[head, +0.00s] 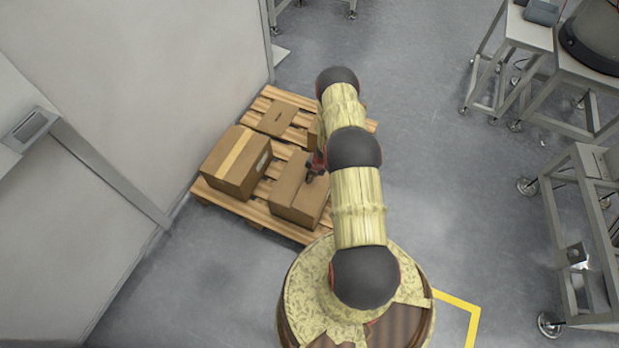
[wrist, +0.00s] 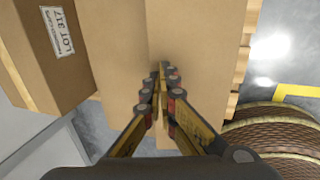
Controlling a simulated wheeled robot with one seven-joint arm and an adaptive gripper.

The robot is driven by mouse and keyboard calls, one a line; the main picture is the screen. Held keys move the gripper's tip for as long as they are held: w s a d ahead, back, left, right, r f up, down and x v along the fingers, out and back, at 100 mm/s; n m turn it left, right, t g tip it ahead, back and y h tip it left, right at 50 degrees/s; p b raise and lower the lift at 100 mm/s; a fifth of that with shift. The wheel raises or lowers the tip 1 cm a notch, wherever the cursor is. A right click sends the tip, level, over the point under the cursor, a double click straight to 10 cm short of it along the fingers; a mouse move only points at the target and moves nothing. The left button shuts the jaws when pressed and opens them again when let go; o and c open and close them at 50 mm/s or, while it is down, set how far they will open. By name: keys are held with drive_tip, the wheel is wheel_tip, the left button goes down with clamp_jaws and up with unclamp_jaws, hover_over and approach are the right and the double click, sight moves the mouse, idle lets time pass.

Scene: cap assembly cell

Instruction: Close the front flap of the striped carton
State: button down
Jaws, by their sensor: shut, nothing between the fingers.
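A carton with a lighter band along its top (head: 236,158) sits at the left of the pallet, and its top looks closed. A plain brown carton (head: 296,196) sits to its right, under my gripper (head: 313,174). I see no stripe on this plain carton. In the wrist view, my gripper (wrist: 160,80) is shut and empty, its fingertips over the cardboard (wrist: 205,50) near a seam between two panels. I cannot tell whether the fingertips touch it. The carton at the left of the wrist view bears a white LOT label (wrist: 57,30). No raised flap can be made out clearly.
The cartons stand on a wooden pallet (head: 258,213) beside a grey wall (head: 130,70). Wheeled tables (head: 525,35) stand at the right. The floor (head: 440,170) between is clear.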

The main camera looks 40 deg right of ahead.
drive_tip(key=b+x, duration=0.1)
drive_tip(key=x, duration=0.2)
drive_tip(key=shift+w+a+b, duration=0.1)
drive_tip(key=shift+w+b, duration=0.1)
drive_tip(key=shift+b, duration=0.15)
drive_tip(key=shift+r, duration=0.15)
drive_tip(key=shift+r+p, duration=0.8)
drive_tip(key=shift+r, duration=0.4)
wheel_tip(320, 180, up, 13)
drive_tip(key=p, duration=0.5)
drive_tip(key=shift+p, duration=0.35)
